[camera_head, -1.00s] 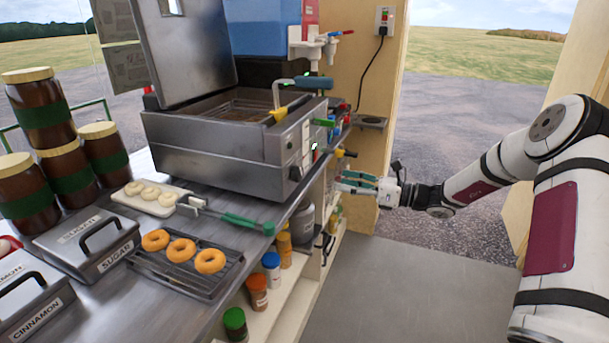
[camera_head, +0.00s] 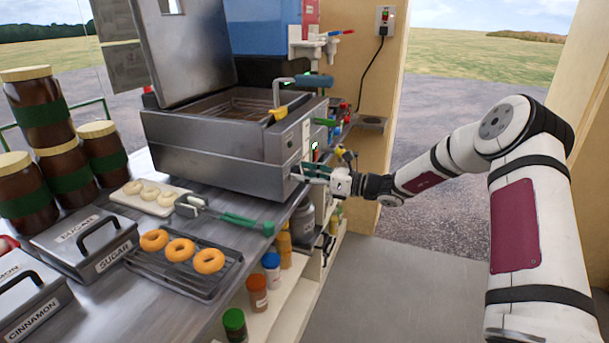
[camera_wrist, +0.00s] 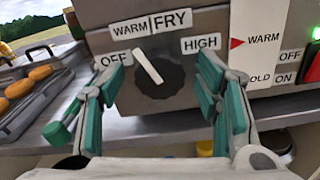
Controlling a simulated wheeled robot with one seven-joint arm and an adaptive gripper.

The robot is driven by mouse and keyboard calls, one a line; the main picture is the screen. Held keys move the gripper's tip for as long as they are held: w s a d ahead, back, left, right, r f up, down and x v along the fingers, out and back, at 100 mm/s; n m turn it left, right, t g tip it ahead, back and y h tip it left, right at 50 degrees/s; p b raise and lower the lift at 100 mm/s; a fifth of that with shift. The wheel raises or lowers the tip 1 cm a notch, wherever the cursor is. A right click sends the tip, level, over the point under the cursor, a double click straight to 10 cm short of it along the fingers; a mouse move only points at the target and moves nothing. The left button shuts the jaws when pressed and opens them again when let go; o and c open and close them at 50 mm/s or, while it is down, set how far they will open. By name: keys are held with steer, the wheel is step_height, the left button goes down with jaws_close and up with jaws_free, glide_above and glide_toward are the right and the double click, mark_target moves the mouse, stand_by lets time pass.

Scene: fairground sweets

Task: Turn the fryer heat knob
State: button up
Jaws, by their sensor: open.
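The fryer (camera_head: 215,165) is a steel box on the counter with its lid raised. In the wrist view its heat knob (camera_wrist: 160,80) is a dark dial with a white pointer, tilted up and left between the OFF and WARM labels. OFF, WARM, FRY and HIGH labels surround it. My gripper (camera_wrist: 158,92) is open, with one green-padded finger left of the knob and the other right of it. I cannot tell whether the fingers touch the knob. In the head view my gripper (camera_head: 312,171) is at the fryer's front panel and hides the knob.
A second red pointer (camera_wrist: 237,43) by WARM and HOLD labels and a green-lit switch (camera_wrist: 314,58) sit right of the knob. A green-handled tool (camera_head: 245,222), a rack of doughnuts (camera_head: 190,280) and shelf jars are nearby.

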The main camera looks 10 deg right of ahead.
steer(key=c, duration=1.2)
steer(key=shift+o, duration=0.2)
steer(key=n, duration=0.4)
steer(key=shift+n, duration=0.3)
steer(key=n, duration=0.4)
steer(key=shift+s, duration=0.1)
steer(key=shift+n, duration=0.3)
steer(key=o, duration=1.2)
steer(key=shift+c, duration=0.2)
